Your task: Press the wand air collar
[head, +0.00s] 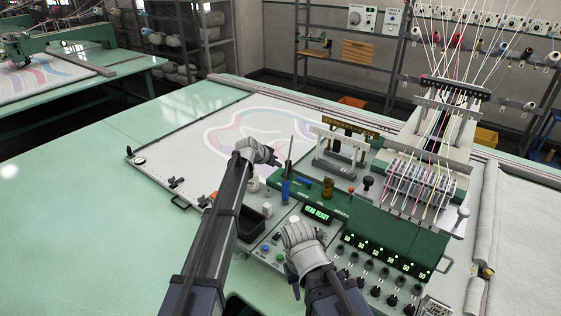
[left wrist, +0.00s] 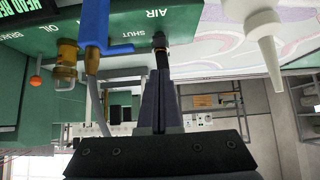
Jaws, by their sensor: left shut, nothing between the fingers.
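The blue wand (head: 286,190) stands upright at the left end of the green console (head: 400,228), with a thin dark shaft rising from it. In the left wrist view the blue wand (left wrist: 94,28) is left of my fingers, apart from them. My left gripper (head: 275,158) is beside the wand's shaft; its fingers (left wrist: 160,75) are together and empty. Their tips overlap a small black fitting (left wrist: 158,42) beside the AIR and SHUT lettering; I cannot tell whether they touch. I cannot single out the collar. My right gripper (head: 292,228) is over the control panel, its fingers unclear.
A small display (head: 317,213) reads HEAD READY. An amber oil cup (head: 327,188) stands right of the wand. A white nozzle (left wrist: 262,40) is near my left fingers. A black tray (head: 250,224) lies left of the panel. The threaded tufting head (head: 425,180) rises at right.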

